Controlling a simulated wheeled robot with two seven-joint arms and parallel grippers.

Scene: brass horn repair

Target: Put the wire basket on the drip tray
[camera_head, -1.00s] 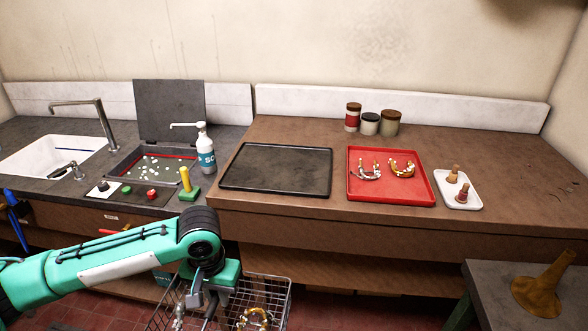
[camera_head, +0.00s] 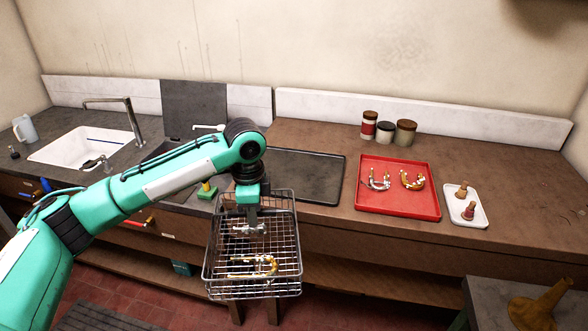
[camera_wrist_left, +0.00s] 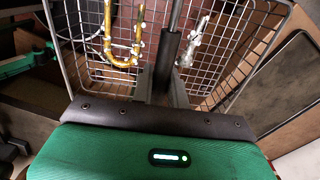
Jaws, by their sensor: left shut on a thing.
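The wire basket (camera_head: 293,262) hangs from my left gripper (camera_head: 255,212) in front of the counter's front edge. A gold horn part (camera_head: 262,270) and a silver horn part (camera_head: 250,229) lie inside it. My left gripper is shut on the basket; the wrist view shows the gripper (camera_wrist_left: 165,85) over the wire mesh (camera_wrist_left: 228,45), with the gold part (camera_wrist_left: 122,55) and silver part (camera_wrist_left: 193,42) beyond. The black drip tray (camera_head: 312,178) lies flat and empty on the wooden counter behind the basket, its left part hidden by my arm. My right gripper is not in view.
A red tray (camera_head: 398,205) with two horn parts stands right of the drip tray, then a white tray (camera_head: 466,206) with corks. Several jars (camera_head: 386,131) stand behind. The sink (camera_head: 75,146) and tap are at left.

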